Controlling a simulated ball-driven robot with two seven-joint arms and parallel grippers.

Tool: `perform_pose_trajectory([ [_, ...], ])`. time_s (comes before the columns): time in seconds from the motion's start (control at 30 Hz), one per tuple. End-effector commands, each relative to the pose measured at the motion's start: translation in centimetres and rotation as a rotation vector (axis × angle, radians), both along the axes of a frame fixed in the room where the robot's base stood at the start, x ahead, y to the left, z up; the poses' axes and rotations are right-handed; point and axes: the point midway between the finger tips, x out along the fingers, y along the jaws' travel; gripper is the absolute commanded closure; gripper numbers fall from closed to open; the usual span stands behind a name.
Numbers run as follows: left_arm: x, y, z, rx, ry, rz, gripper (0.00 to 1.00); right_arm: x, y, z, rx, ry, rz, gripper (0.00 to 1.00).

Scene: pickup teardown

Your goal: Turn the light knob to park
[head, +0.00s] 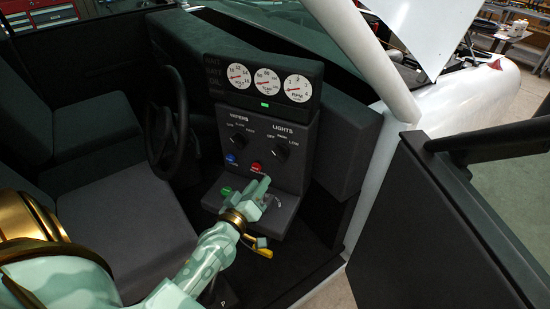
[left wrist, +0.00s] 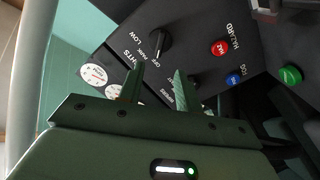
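The light knob (head: 281,153) is a black knob under the LIGHTS label on the grey panel, with OFF, PARK and LOW marked around it. It also shows in the left wrist view (left wrist: 160,43), beyond the fingertips. I cannot tell for sure which mark it points at. My left gripper (head: 264,184) is in front of the lower panel, below the knob and apart from it. In the left wrist view its two fingers (left wrist: 158,69) stand apart with nothing between them. My right gripper is not in view.
The wiper knob (head: 238,140) is left of the light knob. A blue button (head: 231,159), a red hazard button (head: 256,167) and a green button (head: 226,191) are close to my gripper. The steering wheel (head: 167,130) is at left, the open door (head: 430,230) at right.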

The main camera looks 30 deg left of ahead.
Motion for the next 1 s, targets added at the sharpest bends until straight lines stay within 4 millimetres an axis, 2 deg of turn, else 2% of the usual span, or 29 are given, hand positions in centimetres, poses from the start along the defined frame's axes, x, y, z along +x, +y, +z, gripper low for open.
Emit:
perform_pose_trajectory([
  [0.03,1.5,0.2,0.3,0.001,-0.004,0.001,0.65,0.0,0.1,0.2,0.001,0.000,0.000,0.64],
  [0.2,5.8,0.8,0.2,0.002,-0.001,0.000,0.65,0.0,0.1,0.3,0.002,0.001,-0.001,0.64],
  [0.4,9.4,1.2,0.0,0.003,0.000,0.000,0.65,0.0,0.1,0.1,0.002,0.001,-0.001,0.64],
  [0.6,10.9,1.4,0.0,0.003,0.001,-0.001,0.65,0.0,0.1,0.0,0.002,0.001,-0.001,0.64],
  [0.87,11.0,1.5,0.0,0.003,0.002,0.000,0.65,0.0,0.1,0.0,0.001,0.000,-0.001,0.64],
  [1.0,11.0,1.5,0.0,0.003,0.002,0.000,1.00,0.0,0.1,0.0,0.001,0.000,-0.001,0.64],
])
